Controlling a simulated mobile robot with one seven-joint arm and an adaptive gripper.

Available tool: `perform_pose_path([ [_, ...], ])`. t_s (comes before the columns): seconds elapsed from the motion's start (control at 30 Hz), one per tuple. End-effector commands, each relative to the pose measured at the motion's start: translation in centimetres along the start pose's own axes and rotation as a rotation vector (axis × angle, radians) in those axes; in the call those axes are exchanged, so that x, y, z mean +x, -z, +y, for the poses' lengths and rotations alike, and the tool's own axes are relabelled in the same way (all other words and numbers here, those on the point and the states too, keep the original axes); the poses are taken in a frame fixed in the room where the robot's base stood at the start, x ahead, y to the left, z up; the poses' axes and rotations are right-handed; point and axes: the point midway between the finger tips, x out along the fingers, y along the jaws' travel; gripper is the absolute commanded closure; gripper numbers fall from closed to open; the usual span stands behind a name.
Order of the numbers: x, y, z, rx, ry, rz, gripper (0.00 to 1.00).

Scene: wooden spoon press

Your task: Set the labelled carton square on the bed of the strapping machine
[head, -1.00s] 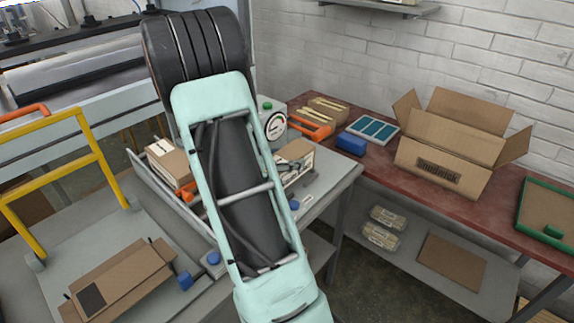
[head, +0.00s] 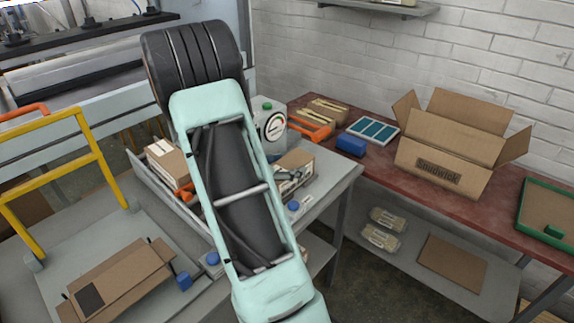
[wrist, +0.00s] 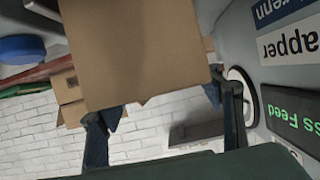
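A small brown carton (head: 295,160) with white print on its side is just right of my forearm in the head view, above the grey table. In the wrist view the same plain brown carton (wrist: 145,50) fills the upper middle. My gripper (wrist: 166,103) has one dark finger at each side of the carton's near edge and appears shut on it. My arm hides much of the gripper in the head view. A second carton (head: 168,158) with a pale label stripe stands left of my arm. I cannot tell for certain which surface is the strapping machine's bed.
A yellow frame (head: 88,158) rises over a grey surface at left, where a flattened carton (head: 118,280) lies. The red bench (head: 370,172) holds a large open box (head: 445,155), a blue box and a green-rimmed tray.

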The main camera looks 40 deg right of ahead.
Motion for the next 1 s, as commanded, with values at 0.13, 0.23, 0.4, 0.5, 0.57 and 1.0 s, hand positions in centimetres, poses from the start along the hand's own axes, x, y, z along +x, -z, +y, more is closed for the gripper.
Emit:
perform_pose_path([
  [0.13,0.1,-1.0,0.4,-0.016,-0.005,-0.012,0.31],
  [0.23,0.1,-1.1,0.4,-0.017,-0.005,-0.013,0.31],
  [0.4,-0.1,-0.6,0.4,-0.018,-0.005,-0.014,0.31],
  [0.5,-0.9,0.2,0.2,-0.018,-0.001,-0.014,0.31],
  [0.57,-2.1,0.2,0.1,-0.017,0.001,-0.013,0.31],
  [1.0,-11.0,0.7,0.1,-0.009,0.000,-0.006,0.31],
])
